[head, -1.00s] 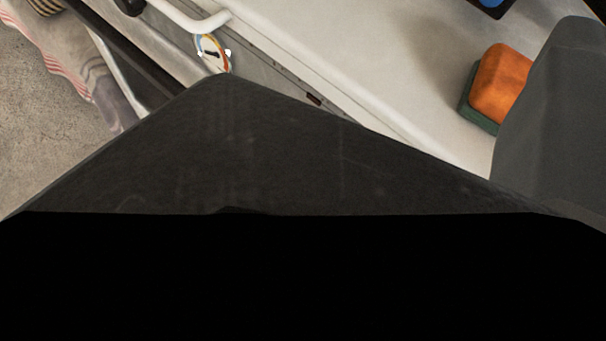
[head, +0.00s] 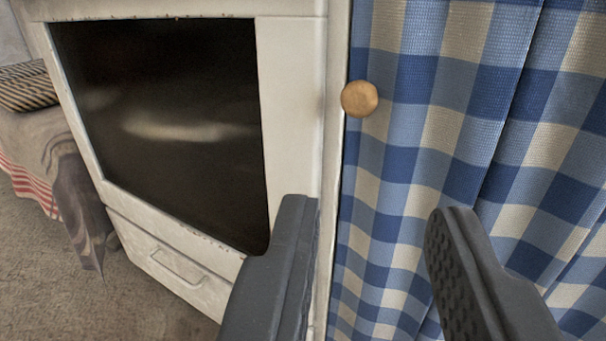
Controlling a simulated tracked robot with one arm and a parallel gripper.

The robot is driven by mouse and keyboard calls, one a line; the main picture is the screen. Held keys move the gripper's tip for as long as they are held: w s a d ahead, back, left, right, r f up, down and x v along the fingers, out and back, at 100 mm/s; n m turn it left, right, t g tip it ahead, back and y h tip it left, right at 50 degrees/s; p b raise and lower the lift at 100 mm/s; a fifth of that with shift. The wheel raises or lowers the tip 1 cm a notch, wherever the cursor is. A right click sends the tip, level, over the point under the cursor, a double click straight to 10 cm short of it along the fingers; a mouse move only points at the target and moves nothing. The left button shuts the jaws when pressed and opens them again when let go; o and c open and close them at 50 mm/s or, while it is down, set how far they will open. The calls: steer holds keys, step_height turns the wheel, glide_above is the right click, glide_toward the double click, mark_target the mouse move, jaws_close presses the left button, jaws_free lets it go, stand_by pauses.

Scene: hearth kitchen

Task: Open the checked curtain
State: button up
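The blue and cream checked curtain (head: 420,120) hangs in folds over the right part of the view. A round wooden knob (head: 359,99) sits at its left edge, close to the white side of the oven. My gripper (head: 382,212) is open, with its two dark fingers apart and nothing between them. The left finger lies in front of the oven's side and the right finger in front of the curtain. The knob appears above and between the fingertips, apart from them.
A white oven (head: 292,110) with a dark glass door stands directly left of the curtain. It has a drawer with a handle (head: 178,267) below. A cloth-covered seat with a striped cushion (head: 25,87) is at far left. Carpeted floor (head: 60,290) is clear at lower left.

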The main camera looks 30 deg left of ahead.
mark_target(358, 101)
steer(key=b+x, duration=0.3)
steer(key=x, duration=1)
steer(key=shift+w+a+b, duration=0.2)
steer(key=shift+w+b, duration=0.1)
steer(key=shift+b, duration=0.05)
jaws_close()
